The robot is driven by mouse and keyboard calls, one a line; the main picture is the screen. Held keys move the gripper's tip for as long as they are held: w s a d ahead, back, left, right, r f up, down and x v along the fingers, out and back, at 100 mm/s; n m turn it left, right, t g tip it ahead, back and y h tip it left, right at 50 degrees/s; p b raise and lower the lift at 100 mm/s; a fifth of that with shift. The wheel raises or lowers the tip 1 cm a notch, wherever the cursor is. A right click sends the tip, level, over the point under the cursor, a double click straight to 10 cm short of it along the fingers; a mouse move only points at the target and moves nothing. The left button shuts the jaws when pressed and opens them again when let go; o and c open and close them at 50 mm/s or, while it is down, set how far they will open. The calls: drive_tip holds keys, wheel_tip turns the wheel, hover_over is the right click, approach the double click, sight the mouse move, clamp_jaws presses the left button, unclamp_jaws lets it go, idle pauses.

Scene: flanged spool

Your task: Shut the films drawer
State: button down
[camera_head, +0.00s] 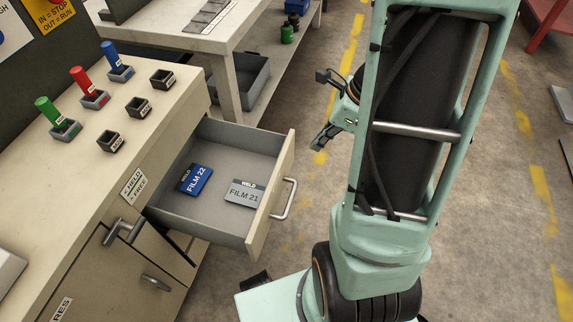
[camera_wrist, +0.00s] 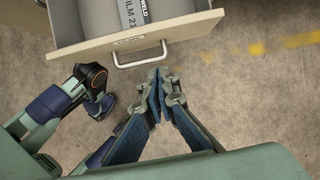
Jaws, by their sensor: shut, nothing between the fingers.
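The films drawer (camera_head: 212,223) stands pulled out of the beige cabinet, with its silver bar handle (camera_head: 285,199) on the front. Inside lie a blue film packet marked FILM 22 (camera_head: 196,180) and a grey one marked FILM 21 (camera_head: 243,192). In the wrist view the drawer front (camera_wrist: 135,37) and its handle (camera_wrist: 140,56) show at the top. My gripper (camera_wrist: 158,72) is shut and empty, with its fingertips just below the handle in the picture; I cannot tell whether they touch. In the head view my gripper (camera_head: 322,105) shows partly behind my arm, to the right of the drawer.
On the cabinet top stand green (camera_head: 57,117), red (camera_head: 88,86) and blue (camera_head: 116,60) cylinders in holders, beside several small dark cups. A second bench (camera_head: 205,40) stands behind. Floor right of the drawer is clear.

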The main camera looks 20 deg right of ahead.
drive_tip(key=b, duration=0.5)
hover_over(282, 170)
drive_tip(key=s+d, duration=0.1)
drive_tip(key=d, duration=0.1)
wheel_tip(282, 170, down, 10)
drive_tip(key=w+a+p, duration=0.5)
drive_tip(key=w+a, duration=0.2)
drive_tip(key=a, duration=0.3)
drive_tip(key=w+a+p, duration=0.6)
drive_tip(key=w+a, duration=0.2)
drive_tip(key=a, duration=0.2)
drive_tip(key=shift+w+a, duration=0.15)
drive_tip(key=shift+a, duration=0.15)
drive_tip(key=shift+d+f, duration=0.1)
